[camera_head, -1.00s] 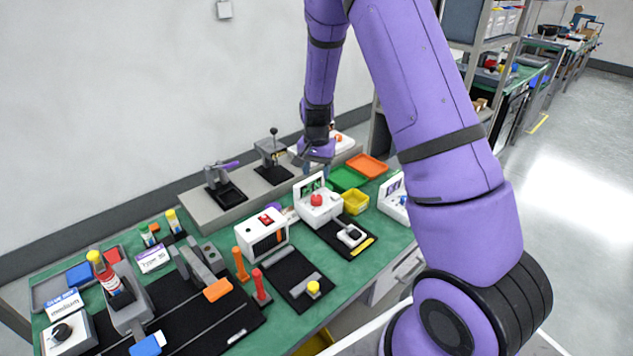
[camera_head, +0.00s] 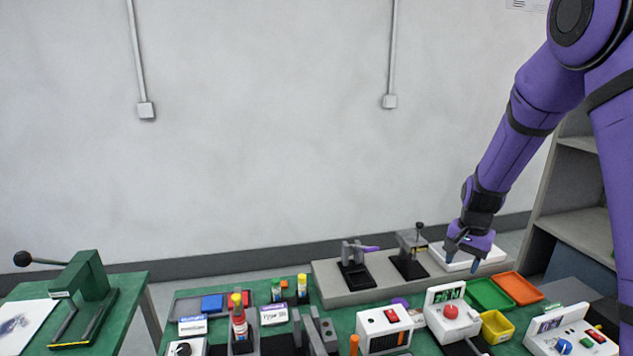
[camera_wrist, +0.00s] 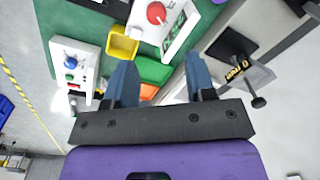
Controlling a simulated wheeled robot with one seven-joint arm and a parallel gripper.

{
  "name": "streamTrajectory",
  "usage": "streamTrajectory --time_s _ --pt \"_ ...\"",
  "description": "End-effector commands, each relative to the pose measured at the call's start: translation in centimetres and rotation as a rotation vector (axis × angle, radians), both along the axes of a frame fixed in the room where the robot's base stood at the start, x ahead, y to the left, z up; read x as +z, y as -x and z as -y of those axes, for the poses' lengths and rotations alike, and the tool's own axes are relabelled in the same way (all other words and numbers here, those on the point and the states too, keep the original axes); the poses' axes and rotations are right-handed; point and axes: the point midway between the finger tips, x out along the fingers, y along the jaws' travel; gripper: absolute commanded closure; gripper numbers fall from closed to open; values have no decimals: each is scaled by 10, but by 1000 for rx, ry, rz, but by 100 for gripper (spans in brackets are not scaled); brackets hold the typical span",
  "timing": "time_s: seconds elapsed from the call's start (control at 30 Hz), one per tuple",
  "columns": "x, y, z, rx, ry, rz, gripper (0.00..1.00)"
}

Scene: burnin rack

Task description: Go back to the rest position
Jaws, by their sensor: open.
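My gripper (camera_head: 465,250) is at the right end of the low grey shelf, over a white tray-like piece (camera_head: 480,259), in the head view. In the wrist view its two blue-grey fingers (camera_wrist: 160,88) stand apart with nothing gripped between them. Green and orange trays show beyond and between the fingers there. My purple arm comes down to it from the upper right. The fingertips are small in the head view, and I cannot tell whether they touch the white piece.
A lever fixture (camera_head: 409,262) stands just left of my gripper, and a purple-handled clamp (camera_head: 357,268) farther left. In front are a green tray (camera_head: 488,294), an orange tray (camera_head: 521,288), a yellow bin (camera_head: 496,327) and a red-button box (camera_head: 450,316). A green press (camera_head: 88,298) stands far left. The wall space above is free.

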Motion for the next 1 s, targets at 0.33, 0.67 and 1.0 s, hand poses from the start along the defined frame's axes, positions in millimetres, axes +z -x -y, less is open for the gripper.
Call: streamTrajectory --time_s 0.33,0.67,1.0 --pt "112 57 -27 187 -18 120 50" --pt "188 132 -47 368 12 223 50" --pt "235 219 -61 547 89 321 50"
